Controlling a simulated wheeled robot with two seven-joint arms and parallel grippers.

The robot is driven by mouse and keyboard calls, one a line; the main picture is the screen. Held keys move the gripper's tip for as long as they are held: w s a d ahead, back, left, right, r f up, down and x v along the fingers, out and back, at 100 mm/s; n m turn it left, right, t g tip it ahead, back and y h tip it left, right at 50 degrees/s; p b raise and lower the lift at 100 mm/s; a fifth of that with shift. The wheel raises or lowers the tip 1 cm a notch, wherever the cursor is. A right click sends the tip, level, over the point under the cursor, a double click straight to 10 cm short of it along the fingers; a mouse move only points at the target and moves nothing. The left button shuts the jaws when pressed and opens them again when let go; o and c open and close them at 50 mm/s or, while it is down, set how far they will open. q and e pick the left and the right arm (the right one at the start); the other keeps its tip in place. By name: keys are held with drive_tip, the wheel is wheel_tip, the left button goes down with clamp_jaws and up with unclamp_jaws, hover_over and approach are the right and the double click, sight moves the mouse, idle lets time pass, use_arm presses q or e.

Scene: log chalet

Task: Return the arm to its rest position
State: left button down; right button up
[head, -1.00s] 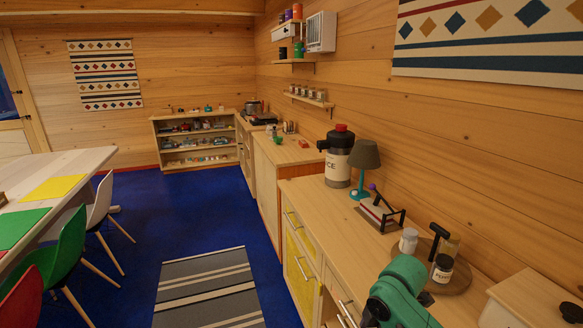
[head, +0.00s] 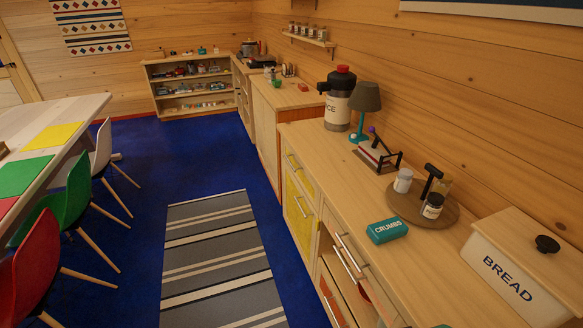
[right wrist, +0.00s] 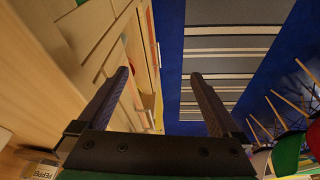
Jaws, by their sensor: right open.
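My right gripper (right wrist: 159,73) shows in the right wrist view with its two dark fingers wide apart and nothing between them. It points down over the floor beside the counter fronts. In the head view the right gripper is out of sight; only a small green bit shows at the bottom edge. My left gripper is in neither view. A teal box marked CRUMBS (head: 387,230) lies on the counter (head: 335,170), apart from the round wooden tray (head: 408,205).
A bread box (head: 520,265) stands at the counter's near right. The tray holds jars and a dark hammer-shaped thing. A lamp (head: 365,98) and a dispenser (head: 337,100) stand farther back. Chairs and a table (head: 60,125) are at left. The striped rug (head: 215,250) lies clear between.

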drive_tip(key=s+f+g, duration=0.1)
drive_tip(key=s+f, duration=0.2)
drive_tip(key=f, duration=0.8)
drive_tip(key=s+f, duration=0.3)
drive_tip(key=f, duration=0.9)
drive_tip(key=s+d+f+g, duration=0.1)
drive_tip(key=s+d+f, duration=0.2)
drive_tip(key=s+f, duration=0.6)
drive_tip(key=s, duration=0.4)
drive_tip(key=shift+s+f, duration=0.35)
